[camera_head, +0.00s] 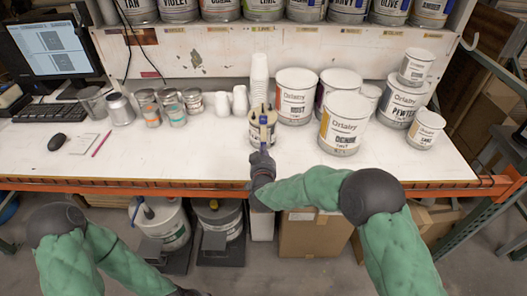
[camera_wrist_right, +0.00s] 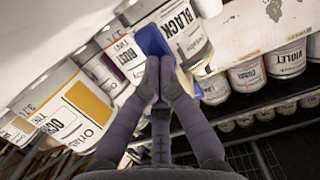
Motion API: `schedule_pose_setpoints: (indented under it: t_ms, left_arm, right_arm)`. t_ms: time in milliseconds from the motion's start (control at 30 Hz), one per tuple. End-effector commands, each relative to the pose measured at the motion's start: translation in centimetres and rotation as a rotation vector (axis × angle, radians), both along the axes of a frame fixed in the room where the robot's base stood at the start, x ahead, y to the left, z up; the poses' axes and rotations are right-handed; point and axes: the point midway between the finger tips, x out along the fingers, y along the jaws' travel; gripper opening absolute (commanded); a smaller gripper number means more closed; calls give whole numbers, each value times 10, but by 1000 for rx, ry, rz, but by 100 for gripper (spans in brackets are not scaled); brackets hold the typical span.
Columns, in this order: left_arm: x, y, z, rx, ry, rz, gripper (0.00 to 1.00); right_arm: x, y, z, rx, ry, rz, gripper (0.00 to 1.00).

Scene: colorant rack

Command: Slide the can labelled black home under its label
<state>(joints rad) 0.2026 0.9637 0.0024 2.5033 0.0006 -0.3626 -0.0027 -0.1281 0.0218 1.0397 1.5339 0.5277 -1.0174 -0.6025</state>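The can labelled BLACK (camera_wrist_right: 178,28) fills the upper middle of the right wrist view. In the head view, a can (camera_head: 256,135) that looks like the same one stands on the bench, left of the rust can (camera_head: 296,98). My right gripper (camera_wrist_right: 157,78) is at its near side. The fingers are almost together at a blue part (camera_wrist_right: 153,40) against the can and appear shut on it. My right gripper in the head view (camera_head: 263,150) partly covers the can. My left arm is low at the left, with its gripper out of view.
White cups (camera_head: 260,70) stand close behind the can. The ochre can (camera_head: 343,125) and pewter can (camera_head: 402,100) crowd the right. Small tins (camera_head: 148,108) and a monitor (camera_head: 55,48) are at the left. Shelf cans (camera_head: 265,10) stand above a strip of small labels.

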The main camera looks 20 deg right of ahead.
Motion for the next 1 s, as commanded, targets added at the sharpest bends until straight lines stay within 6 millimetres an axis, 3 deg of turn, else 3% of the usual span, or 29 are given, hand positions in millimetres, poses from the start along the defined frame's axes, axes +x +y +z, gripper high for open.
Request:
schedule_pose_setpoints:
  t_ms: [800, 900, 1000]
  left_arm:
    - [0, 0, 8, 0, 0, 0, 40]
    - [0, 0, 8, 0, 0, 0, 40]
    - [0, 0, 8, 0, 0, 0, 40]
  right_arm:
    - [0, 0, 10, 0, 0, 0, 0]
    - [0, 0, 10, 0, 0, 0, 29]
    - [0, 0, 10, 0, 0, 0, 29]
